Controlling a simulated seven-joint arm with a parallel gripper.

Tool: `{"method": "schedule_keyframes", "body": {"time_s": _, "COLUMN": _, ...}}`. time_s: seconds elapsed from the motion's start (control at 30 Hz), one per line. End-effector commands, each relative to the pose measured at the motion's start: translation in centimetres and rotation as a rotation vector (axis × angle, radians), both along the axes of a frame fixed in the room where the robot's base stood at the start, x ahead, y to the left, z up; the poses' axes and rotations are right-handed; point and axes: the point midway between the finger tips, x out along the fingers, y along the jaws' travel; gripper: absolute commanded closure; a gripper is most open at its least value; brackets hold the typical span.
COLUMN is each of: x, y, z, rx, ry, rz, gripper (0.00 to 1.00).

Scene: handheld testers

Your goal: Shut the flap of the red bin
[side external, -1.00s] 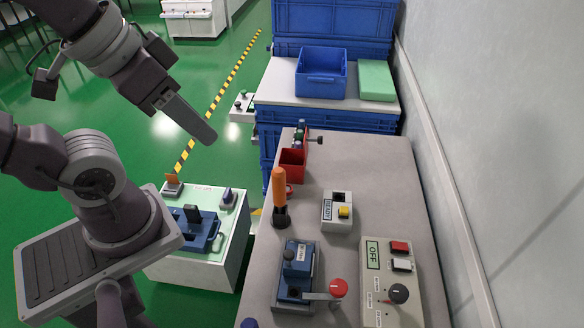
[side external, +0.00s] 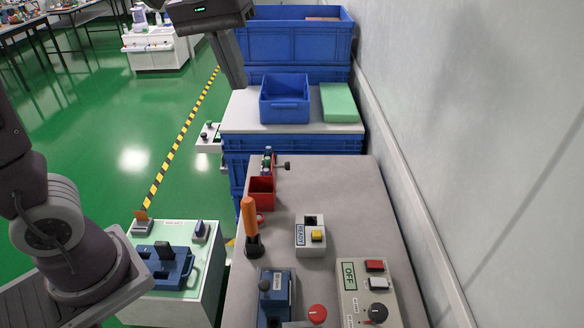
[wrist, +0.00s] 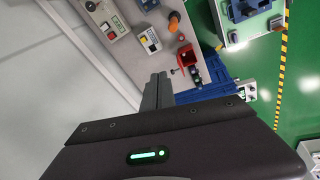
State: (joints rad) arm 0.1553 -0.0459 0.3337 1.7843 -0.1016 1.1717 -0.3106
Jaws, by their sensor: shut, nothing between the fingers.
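The small red bin (side external: 261,192) stands at the far left part of the grey bench (side external: 350,205) in the side view. It also shows in the wrist view (wrist: 187,56). Its inside looks dark and open from above; I cannot make out the flap's exact position. My gripper (side external: 238,86) hangs in the air, higher up in the side picture than the bin and to its left, apart from it. Its fingers are shut and empty. In the wrist view the fingertips (wrist: 159,75) appear just left of and below the bin.
A small device with a black knob (side external: 284,166) sits behind the bin. An orange-handled lever (side external: 249,222) stands in front. A blue crate (side external: 285,100) and a green block (side external: 340,102) are behind. A wall runs along the right. The bench's right strip is bare.

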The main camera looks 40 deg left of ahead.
Motion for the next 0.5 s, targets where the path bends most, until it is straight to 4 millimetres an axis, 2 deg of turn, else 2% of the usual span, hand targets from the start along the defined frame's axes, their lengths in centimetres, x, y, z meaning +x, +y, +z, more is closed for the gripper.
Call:
{"method": "schedule_keyframes", "body": {"time_s": 0.03, "x": 3.7, "y": 0.8, "z": -0.9, "rx": 0.016, "ry": 0.054, "rz": 0.08, "gripper": 1.0}}
{"method": "schedule_keyframes", "body": {"time_s": 0.1, "x": 8.4, "y": 1.6, "z": -2.5, "rx": 0.058, "ry": 0.114, "rz": 0.195, "gripper": 1.0}}
{"method": "schedule_keyframes", "body": {"time_s": 0.17, "x": 12.0, "y": 1.8, "z": -4.5, "rx": 0.119, "ry": 0.154, "rz": 0.279, "gripper": 1.0}}
{"method": "schedule_keyframes", "body": {"time_s": 0.23, "x": 15.7, "y": 1.3, "z": -7.4, "rx": 0.216, "ry": 0.187, "rz": 0.354, "gripper": 1.0}}
{"method": "schedule_keyframes", "body": {"time_s": 0.33, "x": 19.4, "y": -0.6, "z": -12.3, "rx": 0.376, "ry": 0.204, "rz": 0.408, "gripper": 1.0}}
{"method": "schedule_keyframes", "body": {"time_s": 0.4, "x": 20.7, "y": -2.3, "z": -15.6, "rx": 0.477, "ry": 0.203, "rz": 0.414, "gripper": 1.0}}
{"method": "schedule_keyframes", "body": {"time_s": 0.5, "x": 21.4, "y": -4.4, "z": -19.4, "rx": 0.582, "ry": 0.194, "rz": 0.401, "gripper": 1.0}}
